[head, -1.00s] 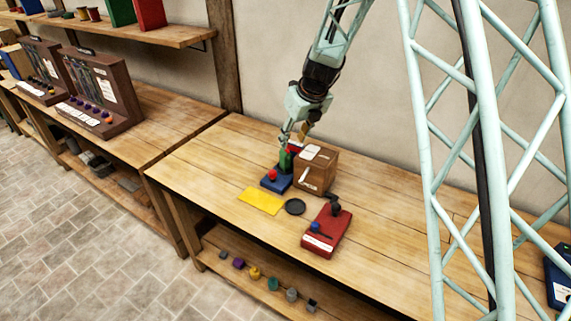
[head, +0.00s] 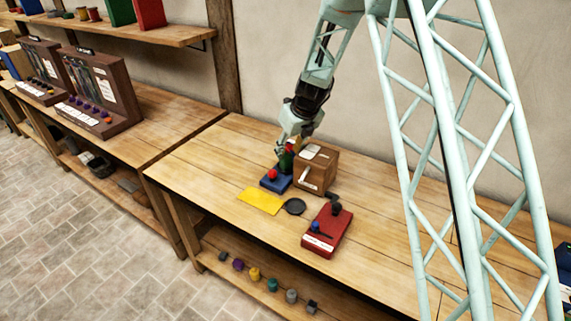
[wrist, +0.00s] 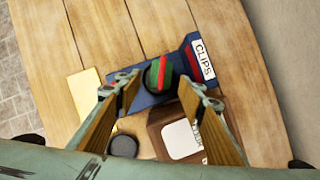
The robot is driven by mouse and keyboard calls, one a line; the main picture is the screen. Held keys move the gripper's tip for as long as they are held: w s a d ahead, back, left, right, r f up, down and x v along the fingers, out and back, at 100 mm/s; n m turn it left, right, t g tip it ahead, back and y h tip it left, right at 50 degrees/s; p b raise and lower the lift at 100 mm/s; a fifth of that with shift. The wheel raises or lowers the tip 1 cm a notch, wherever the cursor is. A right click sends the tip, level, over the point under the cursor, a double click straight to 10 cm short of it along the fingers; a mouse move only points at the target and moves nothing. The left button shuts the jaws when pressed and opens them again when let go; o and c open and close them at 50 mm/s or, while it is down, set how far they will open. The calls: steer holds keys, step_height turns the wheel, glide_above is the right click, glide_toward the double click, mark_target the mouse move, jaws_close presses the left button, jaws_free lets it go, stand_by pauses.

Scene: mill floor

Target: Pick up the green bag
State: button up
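A small green bag (wrist: 152,76) with a red stripe shows between my fingertips in the wrist view, over a blue box (wrist: 148,99) with a "CLIPS" label. In the head view the green bag (head: 287,160) stands behind a red ball at the blue box (head: 276,183), beside a brown box. My gripper (wrist: 158,84) is open, with one finger on each side of the bag; I cannot tell whether either finger touches it. In the head view my gripper (head: 284,149) is low over the bag and partly hides it.
The brown box (head: 318,172) stands close to the right. A yellow sheet (head: 260,201), a black disc (head: 294,206) and a red device (head: 327,230) lie in front. The bench (head: 205,165) is clear to the left. A wall stands behind.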

mark_target(287, 153)
stand_by(0.3)
steer(key=shift+b+x, duration=0.55)
steer(key=shift+x, duration=2.05)
steer(key=shift+w, duration=0.15)
steer(key=shift+c, duration=0.7)
steer(key=c, duration=0.9)
steer(key=shift+r, duration=0.15)
steer(key=shift+r+p, duration=1.1)
steer(key=shift+r, duration=3.8)
